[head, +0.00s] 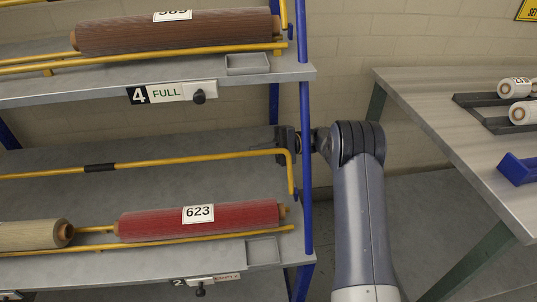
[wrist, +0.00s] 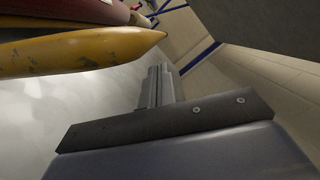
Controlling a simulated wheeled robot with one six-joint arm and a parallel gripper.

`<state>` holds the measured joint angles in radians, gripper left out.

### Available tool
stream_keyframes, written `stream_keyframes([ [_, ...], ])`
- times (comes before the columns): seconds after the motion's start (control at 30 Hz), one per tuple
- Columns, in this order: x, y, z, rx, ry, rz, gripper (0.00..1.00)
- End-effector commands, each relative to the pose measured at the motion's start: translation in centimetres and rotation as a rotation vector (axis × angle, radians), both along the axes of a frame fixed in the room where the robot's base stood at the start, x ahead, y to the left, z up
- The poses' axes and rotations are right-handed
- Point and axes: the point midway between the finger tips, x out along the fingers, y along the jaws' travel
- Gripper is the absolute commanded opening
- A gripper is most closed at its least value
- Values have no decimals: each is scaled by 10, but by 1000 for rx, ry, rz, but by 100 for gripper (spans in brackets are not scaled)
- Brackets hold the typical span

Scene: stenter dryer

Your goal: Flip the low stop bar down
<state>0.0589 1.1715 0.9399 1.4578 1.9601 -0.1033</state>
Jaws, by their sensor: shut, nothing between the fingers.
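The low stop bar (head: 190,159) is a yellow rod with a black sleeve (head: 100,167) over the lower shelf. It stands raised above the red roll 623 (head: 198,219), and its right end bends down beside the blue post. My gripper (head: 281,139) is by the bar's right bend, just above and behind it, partly hidden by the post. In the wrist view its fingers (wrist: 157,88) are together and hold nothing. A yellow rod (wrist: 80,50) shows close at the left there; I cannot tell which one it is. I see no clear contact.
A blue post (head: 305,160) stands in front of my wrist. The upper shelf (head: 220,72) with a brown roll (head: 180,36) is above. A beige roll (head: 35,234) lies at the lower left. A grey table (head: 450,120) with white rolls is at right.

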Motion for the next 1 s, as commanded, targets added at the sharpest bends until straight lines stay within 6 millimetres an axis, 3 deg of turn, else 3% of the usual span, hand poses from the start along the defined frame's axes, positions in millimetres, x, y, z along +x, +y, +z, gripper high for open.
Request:
stream_keyframes([
  [0.1, -8, 23, 3, 0, -1, 3, 0],
  [0.3, -16, 46, 6, 0, 0, 2, 0],
  [0.83, -19, 54, 8, 0, -3, 0, 0],
  [1.0, -21, 65, 10, 3, -29, 4, 0],
])
